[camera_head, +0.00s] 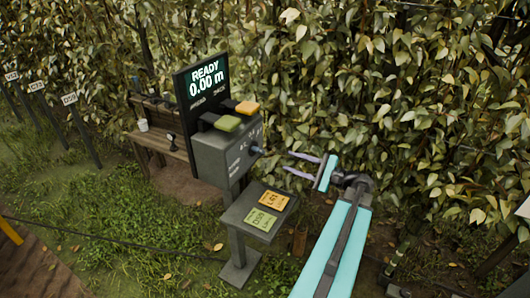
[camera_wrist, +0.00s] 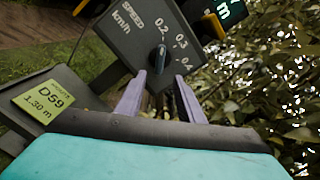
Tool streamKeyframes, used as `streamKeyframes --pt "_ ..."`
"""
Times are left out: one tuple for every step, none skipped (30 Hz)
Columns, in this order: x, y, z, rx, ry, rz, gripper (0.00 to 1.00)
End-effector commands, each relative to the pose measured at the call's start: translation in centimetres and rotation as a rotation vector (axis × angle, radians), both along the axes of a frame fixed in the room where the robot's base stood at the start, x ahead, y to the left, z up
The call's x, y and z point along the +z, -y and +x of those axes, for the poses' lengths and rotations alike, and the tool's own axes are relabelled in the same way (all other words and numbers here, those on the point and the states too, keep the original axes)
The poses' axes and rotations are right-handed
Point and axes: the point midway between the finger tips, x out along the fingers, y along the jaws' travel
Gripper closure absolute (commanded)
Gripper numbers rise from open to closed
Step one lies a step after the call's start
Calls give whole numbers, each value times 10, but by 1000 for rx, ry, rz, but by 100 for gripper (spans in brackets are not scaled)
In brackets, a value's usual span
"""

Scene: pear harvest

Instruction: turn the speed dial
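The speed dial (camera_wrist: 161,58) is a small dark knob on a grey panel marked "SPEED km/h", with 0.2, 0.3 and 0.4 visible around it. Its long side stands nearly upright in the wrist view, its upper end toward the 0.2 mark. In the head view the dial (camera_head: 257,151) sticks out of the right face of the grey control box (camera_head: 218,158). My gripper (camera_head: 287,161) is open and empty, its pale purple fingers pointing at the dial with a gap before it. In the wrist view the fingertips (camera_wrist: 160,76) lie either side of the dial's lower end.
A tilted tray (camera_head: 233,217) with yellow and green cards is below. Dense foliage (camera_head: 390,90) rises close behind and right.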

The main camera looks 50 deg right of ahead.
Motion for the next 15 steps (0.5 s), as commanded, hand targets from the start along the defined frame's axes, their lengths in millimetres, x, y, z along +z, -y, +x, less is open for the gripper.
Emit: streamKeyframes --pt "1 -2 6 1 0 0 66" --pt "1 -3 9 1 0 0 66" --pt "1 -4 14 3 0 0 66" --pt "1 -5 17 2 1 0 66" --pt "1 -5 21 2 1 0 66" --pt "1 -7 26 2 0 1 66" --pt "1 -8 30 2 0 1 66" --pt "1 -9 33 2 0 1 66" --pt "1 -10 38 1 0 1 66" --pt "1 -11 41 1 0 1 66" --pt "1 -11 45 1 0 1 66" --pt "1 -13 50 2 0 1 66" --pt "1 -13 54 1 0 1 66" --pt "1 -14 57 1 0 1 66" --pt "1 -16 62 2 -1 1 66"
